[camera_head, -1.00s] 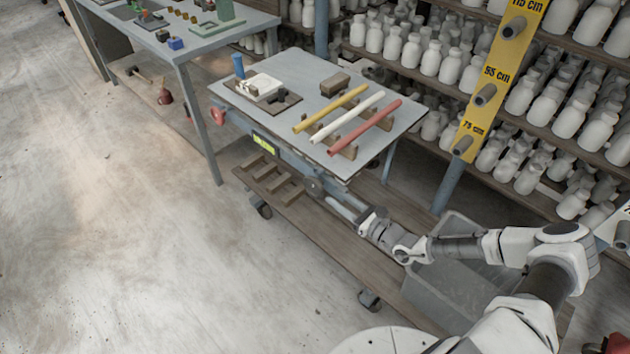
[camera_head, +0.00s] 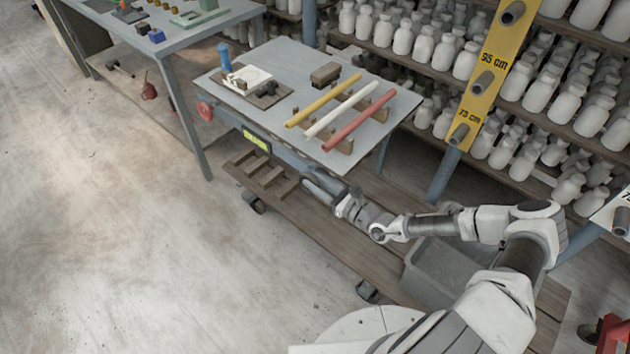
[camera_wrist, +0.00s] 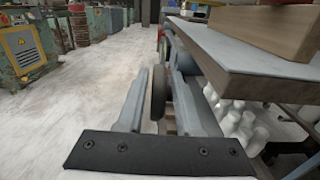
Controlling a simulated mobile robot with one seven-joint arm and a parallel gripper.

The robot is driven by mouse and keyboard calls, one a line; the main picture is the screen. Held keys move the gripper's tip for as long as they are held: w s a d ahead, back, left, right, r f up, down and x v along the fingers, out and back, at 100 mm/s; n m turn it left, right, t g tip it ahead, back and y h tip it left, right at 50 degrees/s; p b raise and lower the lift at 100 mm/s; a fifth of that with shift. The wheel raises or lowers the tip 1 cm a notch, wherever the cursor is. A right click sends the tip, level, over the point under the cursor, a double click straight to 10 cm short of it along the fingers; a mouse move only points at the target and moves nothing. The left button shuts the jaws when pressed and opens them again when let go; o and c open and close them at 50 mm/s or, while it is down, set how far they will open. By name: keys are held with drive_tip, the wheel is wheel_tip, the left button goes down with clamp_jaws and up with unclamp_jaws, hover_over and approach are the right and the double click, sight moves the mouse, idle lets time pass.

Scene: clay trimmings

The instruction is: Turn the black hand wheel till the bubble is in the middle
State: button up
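The black hand wheel (camera_wrist: 159,93) shows edge-on in the wrist view, beside the long side of the table. My gripper (camera_wrist: 160,85) is open, with one finger on each side of the wheel and narrow gaps visible. In the head view my gripper (camera_head: 318,183) is under the table's near side and hides the wheel there. A yellow-green vial (camera_head: 257,139) sits on the table's side rail; its bubble is too small to make out. The tilting table (camera_head: 285,70) carries the rods.
Yellow (camera_head: 322,101), white (camera_head: 342,110) and red (camera_head: 359,117) rods lie on wooden supports. A red knob (camera_head: 205,111) is on the table's left end. A grey bin (camera_head: 440,270) stands on the lower shelf. Open floor (camera_head: 130,240) lies to the left.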

clamp_jaws()
drive_tip(key=shift+r, duration=0.15)
drive_tip(key=p, duration=0.3)
drive_tip(key=shift+r+g+h, duration=0.3)
drive_tip(key=shift+w+a+p, duration=0.1)
drive_tip(key=shift+p, duration=0.6)
drive_tip(key=shift+f+g+h+p, duration=0.1)
drive_tip(key=shift+g+h+p, duration=0.2)
drive_tip(key=shift+p, duration=0.25)
drive_tip(key=shift+f, duration=0.15)
